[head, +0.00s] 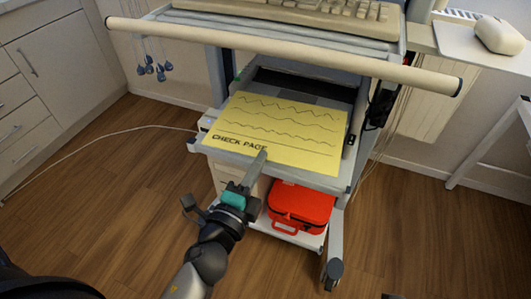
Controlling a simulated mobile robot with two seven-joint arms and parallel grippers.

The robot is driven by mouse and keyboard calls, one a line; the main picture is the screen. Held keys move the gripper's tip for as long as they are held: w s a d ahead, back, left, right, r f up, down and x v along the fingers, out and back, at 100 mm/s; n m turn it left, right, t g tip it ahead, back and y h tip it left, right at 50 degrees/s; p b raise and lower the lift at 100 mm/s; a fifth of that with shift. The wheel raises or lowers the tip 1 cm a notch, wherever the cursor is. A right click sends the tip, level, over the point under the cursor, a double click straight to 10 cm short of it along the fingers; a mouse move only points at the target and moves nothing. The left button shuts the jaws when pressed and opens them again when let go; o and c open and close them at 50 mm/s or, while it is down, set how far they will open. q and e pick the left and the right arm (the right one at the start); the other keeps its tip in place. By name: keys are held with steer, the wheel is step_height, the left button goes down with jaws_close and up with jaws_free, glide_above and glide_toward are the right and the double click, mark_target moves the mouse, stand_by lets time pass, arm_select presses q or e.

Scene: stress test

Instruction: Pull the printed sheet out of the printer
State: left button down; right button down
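The printed sheet (285,122) is yellow, with wavy dark lines and the words "CHECK PAGE". It lies face up on the cart's middle shelf, its far edge at the dark slot of the printer (305,85). My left gripper (259,160) reaches up from below. Its grey fingertip overlaps the sheet's near edge in the picture, by the end of the lettering. I cannot tell whether it touches or grips the sheet, as the fingers line up with the view. My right gripper is not in view.
A cream handle bar (285,50) crosses above the sheet, below a keyboard (330,12). A red case (300,205) sits on the lower shelf. Cables hang right of the printer. White cabinets (50,80) stand left. Wooden floor is open left of the cart.

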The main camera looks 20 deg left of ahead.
arm_select(q)
steer(key=s+r+b, duration=0.1)
steer(key=s+b, duration=0.1)
steer(key=s, duration=0.5)
steer(key=shift+s+a+r, duration=0.15)
steer(key=shift+s+r, duration=0.2)
